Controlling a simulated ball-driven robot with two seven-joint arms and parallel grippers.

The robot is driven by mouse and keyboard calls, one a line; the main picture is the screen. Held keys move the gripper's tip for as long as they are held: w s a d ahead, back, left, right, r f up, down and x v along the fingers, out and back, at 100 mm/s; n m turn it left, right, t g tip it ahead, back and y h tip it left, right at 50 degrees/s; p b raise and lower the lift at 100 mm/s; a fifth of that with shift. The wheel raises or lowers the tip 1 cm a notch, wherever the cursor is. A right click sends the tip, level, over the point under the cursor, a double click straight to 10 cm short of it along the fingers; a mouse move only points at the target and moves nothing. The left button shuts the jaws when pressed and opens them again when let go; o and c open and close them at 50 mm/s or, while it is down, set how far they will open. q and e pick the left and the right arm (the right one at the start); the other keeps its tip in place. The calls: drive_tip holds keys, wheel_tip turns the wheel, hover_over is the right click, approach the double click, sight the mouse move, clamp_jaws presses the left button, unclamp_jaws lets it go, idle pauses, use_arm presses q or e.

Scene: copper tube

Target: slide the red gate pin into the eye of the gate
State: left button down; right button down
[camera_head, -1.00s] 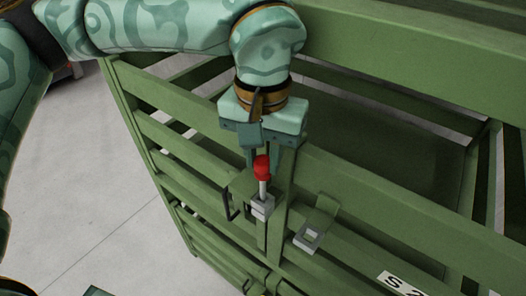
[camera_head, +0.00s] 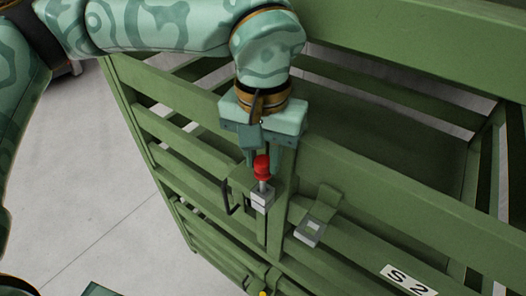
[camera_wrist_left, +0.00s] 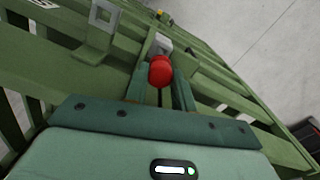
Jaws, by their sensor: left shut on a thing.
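The red gate pin (camera_head: 262,168) has a red knob and a short pale shank. It stands roughly upright with its lower end at the grey metal block (camera_head: 262,200) on the green gate; how deep it sits is hidden. My left gripper (camera_head: 262,160) points down and is shut on the red knob. In the left wrist view the knob (camera_wrist_left: 160,71) sits between the fingers, with the grey block (camera_wrist_left: 161,43) just beyond. A second grey piece with a square hole (camera_head: 310,233) is on a green bracket to the right; it also shows in the wrist view (camera_wrist_left: 103,15). My right gripper is not in view.
Green slatted rails (camera_head: 395,205) surround the gate. A dark handle (camera_head: 228,197) is just left of the grey block. A white label (camera_head: 408,279) is on the rail at lower right. Pale floor (camera_head: 85,190) is open at left.

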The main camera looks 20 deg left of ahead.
sight(263, 172)
use_arm(q)
drive_tip(key=shift+f+b, duration=1.6)
drive_tip(key=shift+f, duration=0.55)
drive_tip(key=c, duration=1.1)
unclamp_jaws()
drive_tip(key=shift+r, duration=0.1)
wheel_tip(263, 172, up, 16)
drive_tip(key=shift+r, duration=0.1)
